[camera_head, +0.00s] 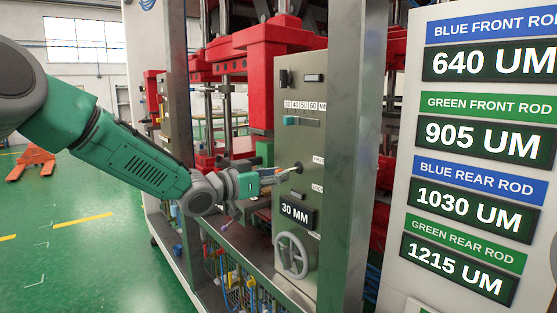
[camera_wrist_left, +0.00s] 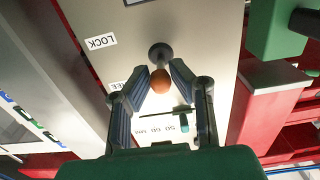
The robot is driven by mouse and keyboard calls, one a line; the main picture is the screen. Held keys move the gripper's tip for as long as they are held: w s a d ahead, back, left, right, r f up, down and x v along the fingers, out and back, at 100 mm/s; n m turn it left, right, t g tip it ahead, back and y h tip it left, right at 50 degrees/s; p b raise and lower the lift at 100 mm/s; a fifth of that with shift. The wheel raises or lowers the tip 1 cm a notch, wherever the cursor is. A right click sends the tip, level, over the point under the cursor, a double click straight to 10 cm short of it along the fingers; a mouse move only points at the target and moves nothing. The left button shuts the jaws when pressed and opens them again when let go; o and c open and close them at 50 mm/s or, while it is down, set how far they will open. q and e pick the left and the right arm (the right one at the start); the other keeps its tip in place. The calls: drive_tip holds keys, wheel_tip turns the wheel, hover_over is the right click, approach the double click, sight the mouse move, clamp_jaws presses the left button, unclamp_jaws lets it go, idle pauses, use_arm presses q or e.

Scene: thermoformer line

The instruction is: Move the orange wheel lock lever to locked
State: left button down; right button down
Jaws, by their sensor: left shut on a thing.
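The wheel lock lever (camera_wrist_left: 162,77) has an orange knob on a grey stem in the left wrist view, on the grey-green panel. A LOCK label (camera_wrist_left: 102,42) and a partly covered label ending in "EE" (camera_wrist_left: 115,87) stand beside it; the knob is nearer the "EE" label's level. My left gripper (camera_wrist_left: 160,82) is shut on the knob, one finger on each side. In the head view my left gripper (camera_head: 284,173) reaches the panel from the left and mostly hides the lever. My right gripper is out of view.
The handwheel (camera_head: 292,255) is below on the same panel, under a "30 MM" display (camera_head: 294,213). A scale with a teal pointer (camera_head: 291,121) is above. A grey upright post (camera_head: 347,150) stands just right of the panel.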

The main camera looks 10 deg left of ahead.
sight(298, 181)
use_arm(q)
drive_tip(key=shift+w+f+b, duration=0.15)
drive_tip(key=shift+f+b, duration=0.3)
drive_tip(key=shift+f, duration=0.6)
drive_tip(key=shift+d, duration=0.1)
drive_tip(key=shift+w+f, duration=0.1)
drive_tip(key=shift+f, duration=0.3)
drive_tip(key=c, duration=1.6)
unclamp_jaws()
drive_tip(key=shift+d+f+b, duration=0.1)
drive_tip(key=shift+b, duration=0.2)
drive_tip(key=shift+c, duration=0.2)
drive_tip(key=o, duration=0.3)
drive_tip(key=shift+w, duration=0.2)
drive_tip(key=shift+w+f, duration=0.1)
